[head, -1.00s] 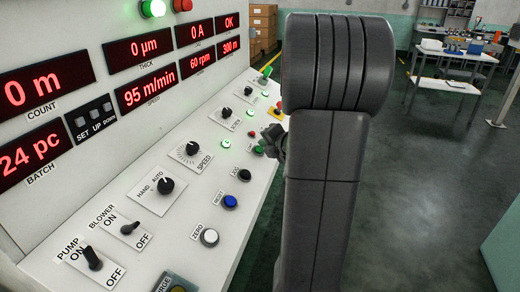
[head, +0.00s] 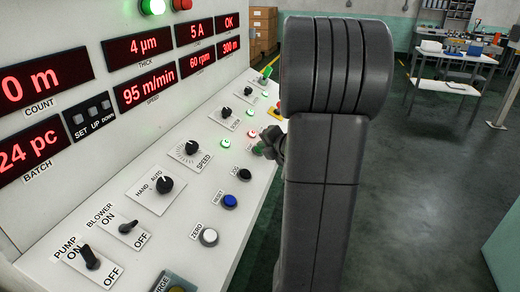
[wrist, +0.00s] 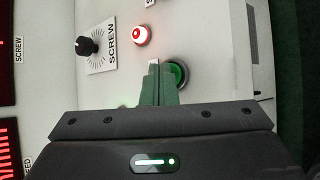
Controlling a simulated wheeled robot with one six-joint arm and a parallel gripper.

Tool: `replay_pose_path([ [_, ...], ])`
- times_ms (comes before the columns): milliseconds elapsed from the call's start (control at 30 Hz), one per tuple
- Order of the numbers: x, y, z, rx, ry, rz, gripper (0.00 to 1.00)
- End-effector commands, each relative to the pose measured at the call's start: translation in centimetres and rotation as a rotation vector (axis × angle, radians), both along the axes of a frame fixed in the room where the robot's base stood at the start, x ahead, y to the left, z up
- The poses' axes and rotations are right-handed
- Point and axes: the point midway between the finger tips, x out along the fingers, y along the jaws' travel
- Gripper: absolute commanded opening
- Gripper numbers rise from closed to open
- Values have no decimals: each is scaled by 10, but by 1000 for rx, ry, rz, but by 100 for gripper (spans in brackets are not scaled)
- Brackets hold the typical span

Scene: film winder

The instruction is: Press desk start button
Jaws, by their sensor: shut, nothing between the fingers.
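The green start button (wrist: 182,74) sits in a dark round collar on the white desk panel in the wrist view. Its left part is hidden behind my fingers. In the head view a bit of green (head: 257,150) shows beside my gripper (head: 268,148), mostly covered by it. My gripper is shut and empty, its fingertips (wrist: 154,66) at the button's left edge in the wrist view. I cannot tell whether they touch or press it. A red lamp (wrist: 141,36) glows just above the fingertips in the wrist view.
The sloping panel (head: 75,225) carries a speed knob (head: 191,148), a black jog button (head: 244,175), a blue reset button (head: 230,201), a white zero button (head: 209,237) and switches. Red displays (head: 140,46) stand behind. Open floor (head: 425,200) lies to the right.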

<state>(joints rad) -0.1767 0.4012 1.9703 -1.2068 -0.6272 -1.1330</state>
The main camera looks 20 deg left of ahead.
Motion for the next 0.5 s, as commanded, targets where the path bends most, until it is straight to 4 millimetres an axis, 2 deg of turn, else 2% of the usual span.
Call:
replay_pose_path([
  [267,0,-1,2,-1,1,1,0],
  [500,0,-6,14,-1,1,0,0],
])
